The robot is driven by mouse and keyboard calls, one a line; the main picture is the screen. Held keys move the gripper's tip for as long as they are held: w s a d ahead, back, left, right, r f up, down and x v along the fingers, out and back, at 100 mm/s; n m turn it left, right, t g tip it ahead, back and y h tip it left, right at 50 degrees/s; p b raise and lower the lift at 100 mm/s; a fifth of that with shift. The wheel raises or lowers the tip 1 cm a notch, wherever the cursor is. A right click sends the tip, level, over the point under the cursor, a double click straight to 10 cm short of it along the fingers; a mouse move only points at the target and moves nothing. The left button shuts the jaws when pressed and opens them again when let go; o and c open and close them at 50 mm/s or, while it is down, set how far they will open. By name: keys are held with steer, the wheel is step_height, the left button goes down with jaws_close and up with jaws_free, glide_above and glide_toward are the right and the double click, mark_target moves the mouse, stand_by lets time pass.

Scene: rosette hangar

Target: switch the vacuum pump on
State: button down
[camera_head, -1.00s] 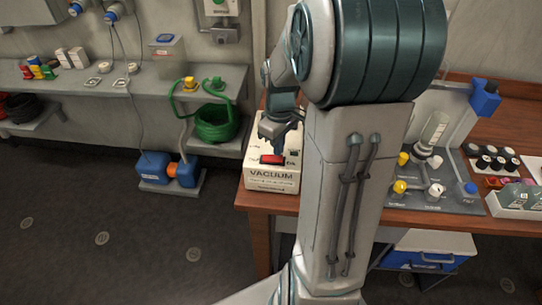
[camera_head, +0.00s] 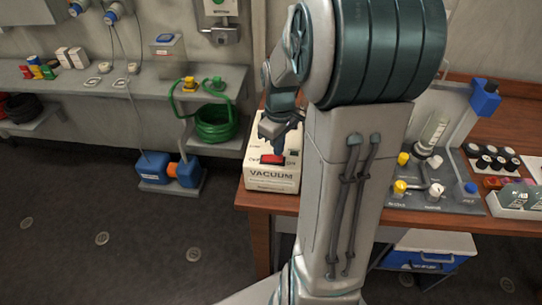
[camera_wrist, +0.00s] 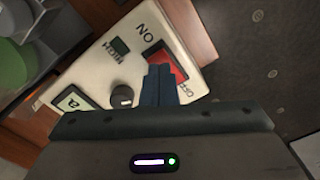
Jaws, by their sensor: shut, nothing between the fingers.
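The vacuum pump's control box (camera_head: 272,180) is a cream box marked VACUUM at the left front corner of the wooden bench. Its red rocker switch (camera_head: 271,159) lies between the OFF and ON marks, and it also shows in the wrist view (camera_wrist: 165,63). My gripper (camera_head: 279,149) is shut and empty, with its fingertips at the switch. In the wrist view the fingertips (camera_wrist: 160,70) overlap the switch's near part, towards OFF, and hide some of it. I cannot tell whether they touch it. A black knob (camera_wrist: 122,98) and a small display (camera_wrist: 73,103) are on the same panel.
The wooden bench (camera_head: 425,215) carries a grey panel with valves, a blue-capped post (camera_head: 485,97) and a white tray of small items to the right. A shelf with a green hose (camera_head: 215,123) and a blue-orange pump (camera_head: 168,172) stand left. The floor between is clear.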

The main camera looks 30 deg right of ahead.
steer(key=shift+f+b, duration=0.7)
steer(key=shift+f, duration=0.3)
steer(key=shift+r, duration=0.1)
steer(key=shift+r+p, duration=2.9)
steer(key=shift+r, duration=0.65)
steer(key=shift+f, duration=0.1)
steer(key=s+a+r+m+t, duration=0.3)
steer(key=s+a+r+m, duration=0.2)
steer(key=s+a+r, duration=0.3)
steer(key=s+a, duration=0.4)
steer(key=shift+s+r+t, duration=0.35)
steer(key=shift+r+t, duration=0.05)
